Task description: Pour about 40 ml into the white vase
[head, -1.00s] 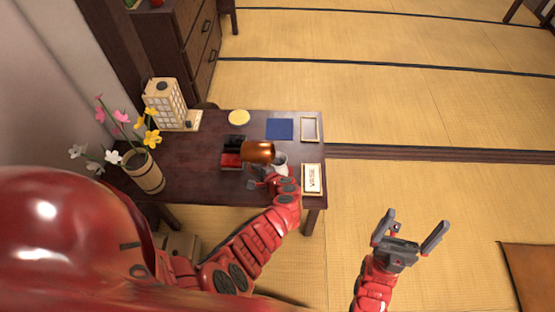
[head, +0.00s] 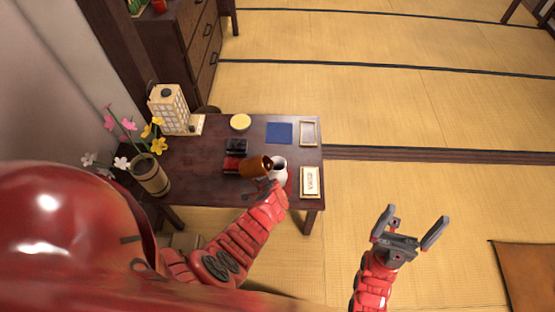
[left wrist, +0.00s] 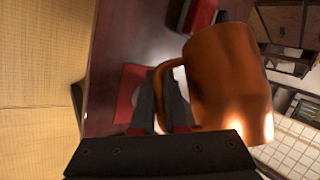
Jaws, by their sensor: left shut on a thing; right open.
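The white vase (head: 281,172) stands near the right part of the dark table, its opening facing up. My left gripper (head: 268,184) is shut on the handle of a copper mug (head: 253,167). The mug is just left of the vase in the head view, tilted with its mouth toward the vase. No stream of liquid shows, and the mug's contents cannot be made out. In the left wrist view, the fingers (left wrist: 166,98) close on the handle of the copper mug (left wrist: 228,85). My right gripper (head: 411,232) is open and empty, off the table.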

